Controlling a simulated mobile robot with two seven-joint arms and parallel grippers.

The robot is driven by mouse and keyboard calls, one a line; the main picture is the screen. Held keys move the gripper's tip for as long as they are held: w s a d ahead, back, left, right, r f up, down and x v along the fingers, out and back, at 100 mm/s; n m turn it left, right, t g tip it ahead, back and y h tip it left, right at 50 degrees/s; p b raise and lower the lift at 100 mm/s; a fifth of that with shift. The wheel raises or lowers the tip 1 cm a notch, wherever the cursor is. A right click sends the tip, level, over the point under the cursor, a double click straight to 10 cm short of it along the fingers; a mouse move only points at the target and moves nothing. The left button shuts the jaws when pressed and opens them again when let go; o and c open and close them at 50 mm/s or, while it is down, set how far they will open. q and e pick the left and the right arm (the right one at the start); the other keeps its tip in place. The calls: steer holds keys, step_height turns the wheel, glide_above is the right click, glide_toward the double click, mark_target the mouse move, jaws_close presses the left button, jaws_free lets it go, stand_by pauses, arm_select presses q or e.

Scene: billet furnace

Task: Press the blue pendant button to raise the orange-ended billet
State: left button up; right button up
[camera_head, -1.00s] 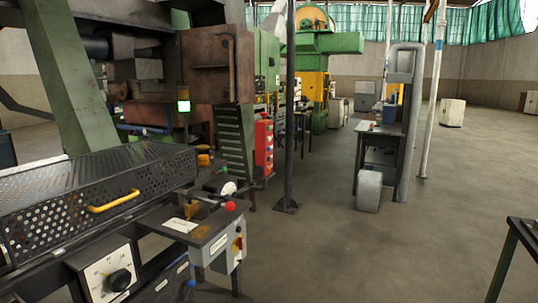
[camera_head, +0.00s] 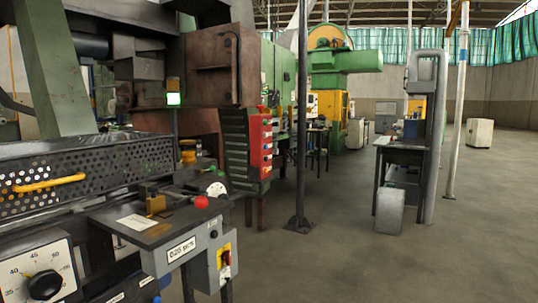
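Neither of my grippers is in view. A red control box (camera_head: 260,148) with a column of small buttons is fixed upright on the side of the machine, left of centre. Its button colours are too small to tell surely. No orange-ended billet can be made out.
A perforated black guard with a yellow handle (camera_head: 50,183) and a dial panel (camera_head: 42,277) stand close at left. A grey switch box (camera_head: 213,260) and red ball knob (camera_head: 201,202) are in front. A dark post (camera_head: 301,130) stands mid-view.

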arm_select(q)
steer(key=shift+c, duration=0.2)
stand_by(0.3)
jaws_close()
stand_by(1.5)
